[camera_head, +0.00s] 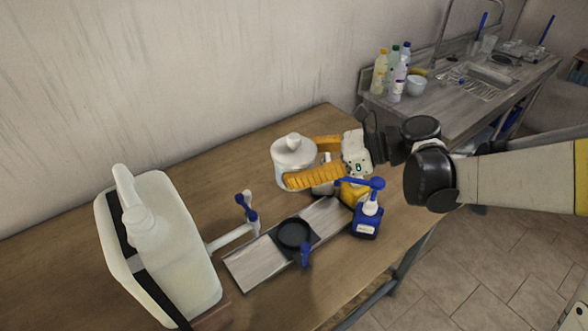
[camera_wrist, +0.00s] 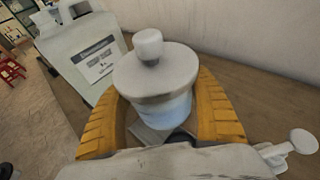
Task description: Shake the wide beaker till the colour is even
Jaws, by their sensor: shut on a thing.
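The wide beaker (camera_head: 284,173) is a squat clear vessel with a white lid and a round knob on top. My gripper (camera_head: 303,161) is shut on it, with one ribbed yellow finger on either side. The beaker looks upright and held above the table. In the wrist view the beaker (camera_wrist: 172,107) sits between the two fingers (camera_wrist: 160,112), and its contents look pale blue beneath the lid. The lid and fingers hide much of the contents, so I cannot tell whether the colour is even.
A grey tray (camera_head: 258,266) with a black round dish (camera_head: 293,233) lies below the beaker. A blue pump bottle (camera_head: 367,220) stands to its right. Bottles (camera_head: 380,72) stand on the back counter.

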